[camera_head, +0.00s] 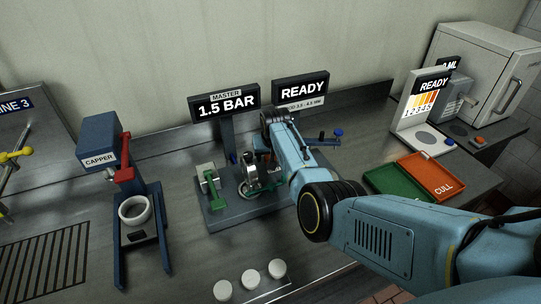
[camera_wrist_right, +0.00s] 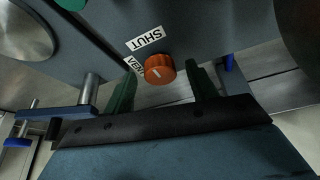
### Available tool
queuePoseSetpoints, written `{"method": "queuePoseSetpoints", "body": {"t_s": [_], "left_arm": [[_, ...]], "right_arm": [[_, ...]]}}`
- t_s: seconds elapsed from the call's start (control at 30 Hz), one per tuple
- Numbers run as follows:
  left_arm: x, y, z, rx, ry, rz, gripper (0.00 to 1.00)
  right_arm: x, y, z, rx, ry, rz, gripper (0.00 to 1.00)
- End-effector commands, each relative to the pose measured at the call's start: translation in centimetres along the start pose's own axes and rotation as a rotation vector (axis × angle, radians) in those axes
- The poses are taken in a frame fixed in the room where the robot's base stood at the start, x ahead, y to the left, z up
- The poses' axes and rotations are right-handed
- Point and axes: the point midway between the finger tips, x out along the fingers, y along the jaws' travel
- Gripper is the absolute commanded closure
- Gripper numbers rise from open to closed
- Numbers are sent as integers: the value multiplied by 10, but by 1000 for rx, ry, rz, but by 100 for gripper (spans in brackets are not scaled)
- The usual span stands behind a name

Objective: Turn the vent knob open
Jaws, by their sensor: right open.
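In the head view my right arm (camera_head: 375,230) reaches over the valve stand (camera_head: 225,218) and hides the knob. My left gripper is out of view.
Behind the stand are a 1.5 BAR display (camera_head: 226,104) and a READY display (camera_head: 301,90). A capper (camera_head: 105,155) stands to the left, white caps (camera_head: 250,279) lie in front, and green (camera_head: 398,189) and orange (camera_head: 437,175) trays lie right.

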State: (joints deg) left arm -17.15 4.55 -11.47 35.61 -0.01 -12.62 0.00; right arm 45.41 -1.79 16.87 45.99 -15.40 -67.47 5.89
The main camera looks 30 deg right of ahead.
Motion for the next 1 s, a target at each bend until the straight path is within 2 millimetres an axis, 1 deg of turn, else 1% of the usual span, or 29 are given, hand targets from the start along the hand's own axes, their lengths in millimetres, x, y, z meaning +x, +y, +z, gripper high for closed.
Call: {"method": "queuePoseSetpoints", "body": {"t_s": [0.03,0.07,0.37,0.67,0.87,1.0], "left_arm": [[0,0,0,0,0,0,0],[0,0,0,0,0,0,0],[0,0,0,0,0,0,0],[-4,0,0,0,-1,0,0],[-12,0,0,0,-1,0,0],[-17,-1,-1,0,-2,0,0]], "right_arm": [[0,0,0,0,0,0,44],[0,0,0,0,0,0,48],[0,0,0,0,-1,0,87],[-1,1,0,-34,-2,-12,87],[-1,3,0,-129,-2,-51,87],[-1,4,0,-234,-3,-94,87]]}}
